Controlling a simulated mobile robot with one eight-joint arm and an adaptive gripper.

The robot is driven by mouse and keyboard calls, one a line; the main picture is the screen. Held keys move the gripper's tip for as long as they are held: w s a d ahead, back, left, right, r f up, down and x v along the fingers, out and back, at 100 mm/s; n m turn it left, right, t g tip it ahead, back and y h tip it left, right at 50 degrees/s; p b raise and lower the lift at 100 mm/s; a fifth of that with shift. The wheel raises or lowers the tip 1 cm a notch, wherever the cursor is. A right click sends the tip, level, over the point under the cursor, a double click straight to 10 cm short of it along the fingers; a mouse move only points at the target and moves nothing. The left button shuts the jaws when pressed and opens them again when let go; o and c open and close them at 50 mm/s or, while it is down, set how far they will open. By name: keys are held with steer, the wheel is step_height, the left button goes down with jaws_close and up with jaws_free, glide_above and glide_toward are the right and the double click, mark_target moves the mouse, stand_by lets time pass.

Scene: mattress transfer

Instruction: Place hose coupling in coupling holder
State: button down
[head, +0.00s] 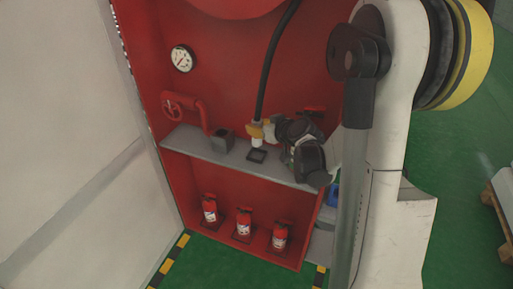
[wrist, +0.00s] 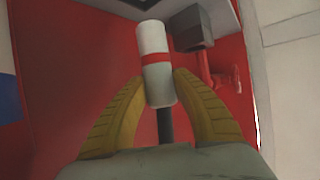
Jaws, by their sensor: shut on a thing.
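The hose coupling (wrist: 154,52) is a white cylinder with a red band, held between the yellow fingers of my gripper (wrist: 161,88). In the head view the coupling (head: 257,142) points down below my gripper (head: 261,130), with the black hose (head: 264,75) rising from it. A dark square frame (head: 257,156) lies on the shelf just below the coupling, seemingly with a gap between. A grey block with a dark top (head: 222,141) stands to its left; the block also shows in the wrist view (wrist: 191,28). I cannot tell for certain which is the coupling holder.
The grey shelf (head: 190,143) crosses a red cabinet (head: 225,80). A red pipe with a handwheel (head: 172,106) and a gauge (head: 182,58) are at the left. Several red extinguishers stand below the shelf, including one at the left (head: 209,209). A white panel (head: 70,150) borders the cabinet.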

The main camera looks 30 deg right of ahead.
mark_target(260, 141)
steer(key=shift+f+b, duration=1.1)
steer(key=shift+f, duration=1.85)
steer(key=shift+f, duration=0.15)
steer(key=c, duration=1.1)
jaws_free()
